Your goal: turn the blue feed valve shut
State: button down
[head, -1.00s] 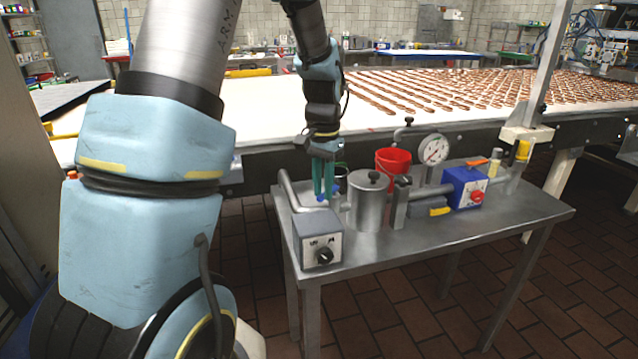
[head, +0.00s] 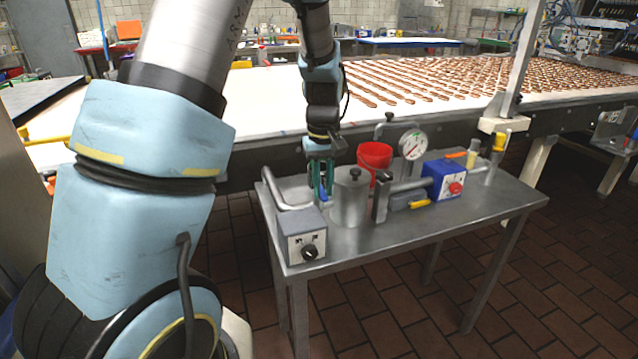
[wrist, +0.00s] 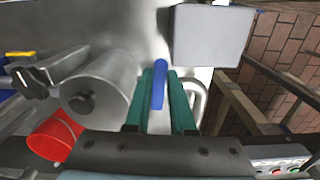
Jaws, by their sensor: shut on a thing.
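The blue feed valve's handle is a narrow blue bar (wrist: 158,88) in the wrist view. It lies between the two green fingers of my gripper (wrist: 160,75), roughly in line with them. My gripper is shut on this handle. In the head view my gripper (head: 322,194) points down at the left end of the steel table (head: 440,225), and only a small bit of the blue handle (head: 324,197) shows. The valve body and pipe joint below are hidden by the fingers.
A steel canister (head: 349,205) stands close to the right of my gripper, with a red bucket (head: 374,158) behind. A grey box with a black knob (head: 309,252) sits in front, beside a bent pipe (head: 272,192). A gauge (head: 413,144) and a blue box (head: 433,180) are farther right.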

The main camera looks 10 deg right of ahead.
aim_at(324, 194)
jog(key=shift+d+n, duration=0.2)
jog(key=shift+n, duration=0.2)
jog(key=shift+w, duration=0.1)
jog(key=c, duration=0.8)
grip_release()
jog(key=shift+o, duration=0.2)
notch_tip(324, 194, up, 11)
jog(key=b, duration=0.1)
jog(key=shift+b, duration=0.3)
jog(key=shift+a+f, duration=0.1)
jog(key=shift+f, duration=0.05)
